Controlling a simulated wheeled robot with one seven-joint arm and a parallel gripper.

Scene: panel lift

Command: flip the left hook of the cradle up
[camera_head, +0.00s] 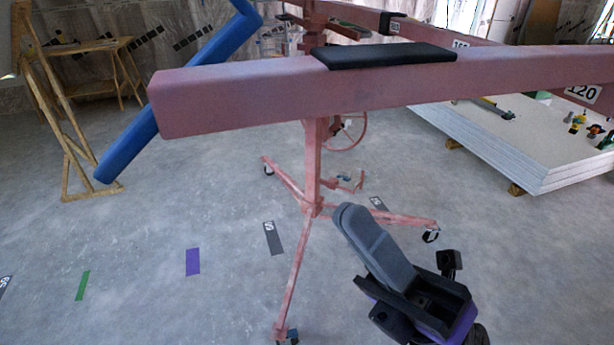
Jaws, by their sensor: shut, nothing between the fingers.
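The cradle's thick pink beam (230,93) crosses the upper part of the view, with its blunt left end close to me. A blue bar (135,148) slants behind that left end, from upper right to lower left. I cannot make out for certain which part is the left hook, or whether it is up or down. My gripper (350,213) is at the lower right, with its grey fingers together and empty, pointing up and left. In the picture it is below the beam and apart from it, in front of the lift's stand.
The lift's pink post (313,165) rises from a wheeled base with a leg (297,275) reaching toward me. A black pad (385,55) lies on the beam. A stack of panels (520,150) is at right, wooden trestles (65,110) at left. The left floor is mostly clear.

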